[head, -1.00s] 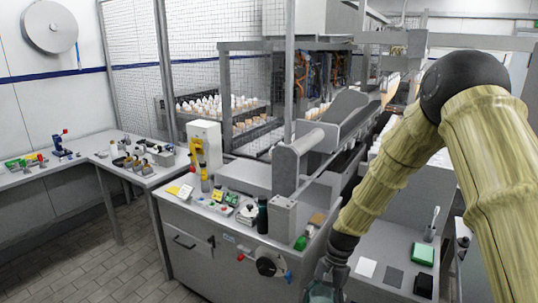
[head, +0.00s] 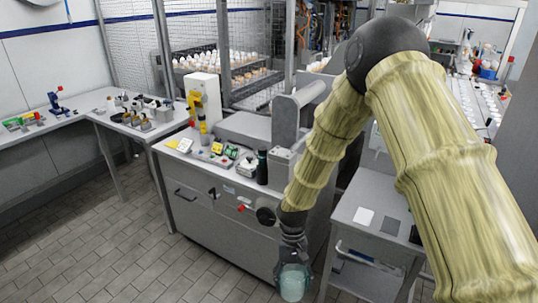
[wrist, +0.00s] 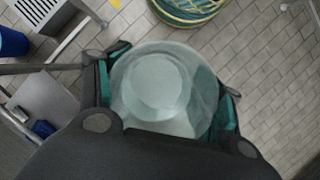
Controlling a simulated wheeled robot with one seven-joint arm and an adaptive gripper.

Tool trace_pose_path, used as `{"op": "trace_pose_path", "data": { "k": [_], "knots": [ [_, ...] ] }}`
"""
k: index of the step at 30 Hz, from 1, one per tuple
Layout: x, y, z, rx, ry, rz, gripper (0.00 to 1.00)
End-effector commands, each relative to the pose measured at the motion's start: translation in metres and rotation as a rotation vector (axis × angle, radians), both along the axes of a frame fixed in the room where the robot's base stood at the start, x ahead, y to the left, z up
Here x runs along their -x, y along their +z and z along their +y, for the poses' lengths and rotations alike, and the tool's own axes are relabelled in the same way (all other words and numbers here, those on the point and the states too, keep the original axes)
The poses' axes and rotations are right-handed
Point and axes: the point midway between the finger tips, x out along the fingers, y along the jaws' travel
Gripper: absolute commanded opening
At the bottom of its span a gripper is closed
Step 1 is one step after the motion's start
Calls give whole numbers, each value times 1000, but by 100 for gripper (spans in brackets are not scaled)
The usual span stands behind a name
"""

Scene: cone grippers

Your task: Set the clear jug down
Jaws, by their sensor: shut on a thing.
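The clear jug (head: 294,283) is a translucent, pale greenish vessel. It hangs in my gripper (head: 293,268) above the tiled floor, low in the head view, in front of the grey machine cabinet. In the wrist view the jug (wrist: 165,88) sits between the two teal-padded fingers, and I look onto its round end. My gripper (wrist: 168,98) is shut on it. No surface touches the jug from below in these views. Its handle is not visible.
A small grey table (head: 350,238) with a white and a dark square on top stands right of the jug. The cabinet top (head: 190,150) holds several small items. A coiled hose (wrist: 188,8) and a blue bin (wrist: 12,42) show in the wrist view. Tiled floor (head: 110,240) is open at left.

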Motion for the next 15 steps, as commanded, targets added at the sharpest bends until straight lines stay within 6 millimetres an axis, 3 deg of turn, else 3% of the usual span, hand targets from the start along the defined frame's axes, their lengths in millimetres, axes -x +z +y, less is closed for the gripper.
{"op": "trace_pose_path", "data": {
  "k": [1,6,15],
  "knots": [
    [0,-13,0,0,0,0,34],
    [0,-38,0,0,-1,0,34],
    [0,-67,0,-1,-1,-1,34]
  ]
}}
